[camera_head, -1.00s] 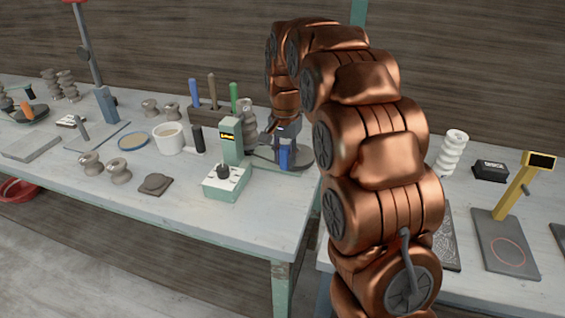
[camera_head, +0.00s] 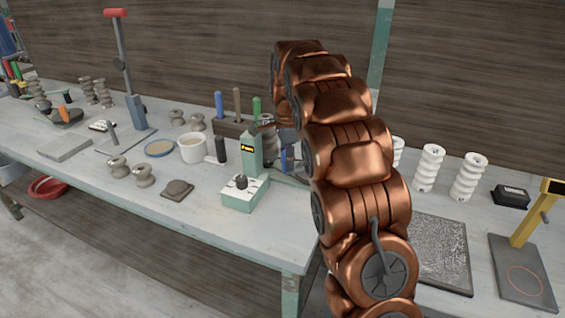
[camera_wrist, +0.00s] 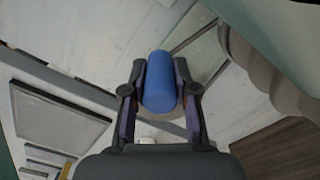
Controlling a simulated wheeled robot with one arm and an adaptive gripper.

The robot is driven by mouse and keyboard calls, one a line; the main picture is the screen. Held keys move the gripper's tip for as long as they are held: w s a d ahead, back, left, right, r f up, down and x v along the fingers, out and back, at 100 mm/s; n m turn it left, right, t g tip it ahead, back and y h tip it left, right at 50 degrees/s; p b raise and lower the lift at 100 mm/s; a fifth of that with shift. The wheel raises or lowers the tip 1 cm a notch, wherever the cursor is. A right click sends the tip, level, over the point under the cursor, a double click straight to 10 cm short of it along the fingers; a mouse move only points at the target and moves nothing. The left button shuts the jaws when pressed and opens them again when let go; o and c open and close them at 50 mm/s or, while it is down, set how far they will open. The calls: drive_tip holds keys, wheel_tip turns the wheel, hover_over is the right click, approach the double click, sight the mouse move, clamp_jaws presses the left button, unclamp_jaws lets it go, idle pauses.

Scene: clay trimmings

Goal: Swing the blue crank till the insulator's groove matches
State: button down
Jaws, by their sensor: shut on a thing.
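The blue crank handle (camera_wrist: 159,82) sits between the two fingers of my gripper (camera_wrist: 160,88) in the wrist view, and the fingers are shut on it. In the head view a bit of the blue handle (camera_head: 284,160) shows just left of my arm. The insulator (camera_head: 268,138) is a grey ribbed piece behind the green post, partly hidden. It also shows as a large ribbed grey shape at the right of the wrist view (camera_wrist: 262,68). Its groove and any mark to match cannot be made out. My arm hides most of the crank's base.
A green box with a post (camera_head: 245,192) stands left of my arm. White insulators (camera_head: 428,167), a textured plate (camera_head: 440,255) and a yellow stand (camera_head: 528,218) are at right.

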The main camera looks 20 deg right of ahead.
drive_tip(key=shift+w+d, duration=0.2)
drive_tip(key=shift+w, duration=0.15)
idle(0.3)
drive_tip(key=c, duration=0.9)
unclamp_jaws()
drive_tip(key=shift+a, duration=0.1)
drive_tip(key=shift+r, duration=0.15)
drive_tip(key=shift+r, duration=3.65)
